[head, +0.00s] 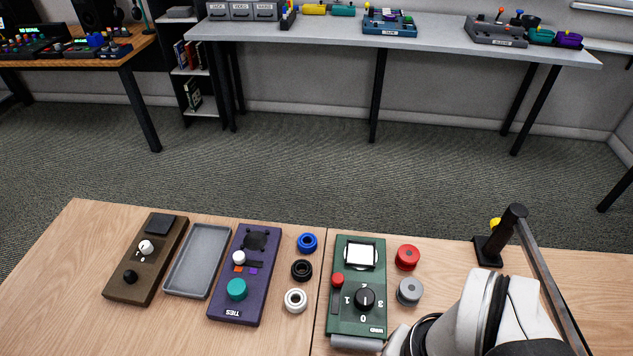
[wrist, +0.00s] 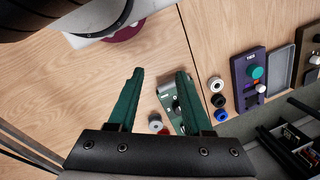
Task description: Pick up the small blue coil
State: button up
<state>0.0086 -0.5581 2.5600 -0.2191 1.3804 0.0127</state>
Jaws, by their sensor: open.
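The small blue coil (head: 307,243) lies on the wooden table at the far end of a column of three coils, beyond a black coil (head: 301,270) and a white coil (head: 296,300). It also shows in the wrist view as a blue ring (wrist: 221,115). My gripper (wrist: 158,72) is open and empty, with two dark green fingers spread apart. It is high above the table and well away from the blue coil, which lies beyond the finger on the right. In the head view my arm is at the lower right and the fingers are not visible.
A purple panel (head: 262,275) stands left of the coils, and a green panel (head: 374,305) with a knob stands right. Further left are a grey tray (head: 171,277) and a brown box (head: 123,285). Red (head: 407,257) and grey (head: 409,291) spools lie right of the green panel.

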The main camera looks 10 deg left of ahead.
jog(key=shift+o, duration=0.2)
jog(key=o, duration=0.7)
jog(key=m+t+h, duration=0.2)
jog(key=m+t, duration=0.1)
jog(key=m, duration=3)
send_over(307, 241)
jog(key=s+a, duration=0.1)
jog(key=s, duration=0.4)
jog(key=s+x, duration=0.1)
jog(key=x, duration=2.1)
jog(key=shift+w+d, duration=0.3)
